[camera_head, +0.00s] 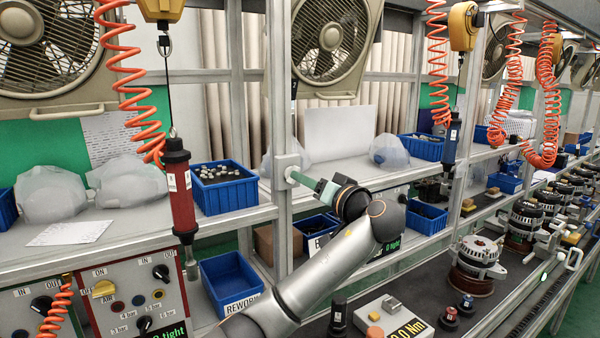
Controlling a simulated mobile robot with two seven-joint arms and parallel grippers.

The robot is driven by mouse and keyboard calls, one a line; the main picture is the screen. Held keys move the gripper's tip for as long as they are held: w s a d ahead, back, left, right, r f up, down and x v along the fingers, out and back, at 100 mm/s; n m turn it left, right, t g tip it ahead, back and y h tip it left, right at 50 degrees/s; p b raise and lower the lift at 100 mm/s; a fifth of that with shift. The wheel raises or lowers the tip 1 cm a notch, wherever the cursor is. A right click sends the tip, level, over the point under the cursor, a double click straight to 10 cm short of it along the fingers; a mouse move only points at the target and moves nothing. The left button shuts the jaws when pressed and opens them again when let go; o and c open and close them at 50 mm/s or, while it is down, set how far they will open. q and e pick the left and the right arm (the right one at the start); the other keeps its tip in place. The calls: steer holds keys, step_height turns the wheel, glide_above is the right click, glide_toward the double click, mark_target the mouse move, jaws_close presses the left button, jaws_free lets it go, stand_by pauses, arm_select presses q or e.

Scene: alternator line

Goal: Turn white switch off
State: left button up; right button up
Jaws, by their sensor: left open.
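A small whitish box (285,163), which looks like the white switch, is mounted on the upright metal post at shelf height. Its lever or button is too small or hidden to tell its position. My left arm comes up from the bottom and bends back toward the post. My left gripper (299,179), with pale green fingers, points left and has its tips at the lower right of the box. The gap between the fingers is hard to see, and I cannot tell whether the tips touch the box. My right gripper is not in view.
A red hanging screwdriver (180,190) and orange coiled hoses hang at left. Blue bins (222,188) stand on the shelf, and a REWORK bin (230,279) sits below. A control panel (135,296) is at lower left. Alternators (474,262) line the conveyor at right.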

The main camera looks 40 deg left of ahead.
arm_select(q)
steer(key=shift+p+x, duration=0.3)
steer(key=shift+x, duration=1.3)
jaws_close()
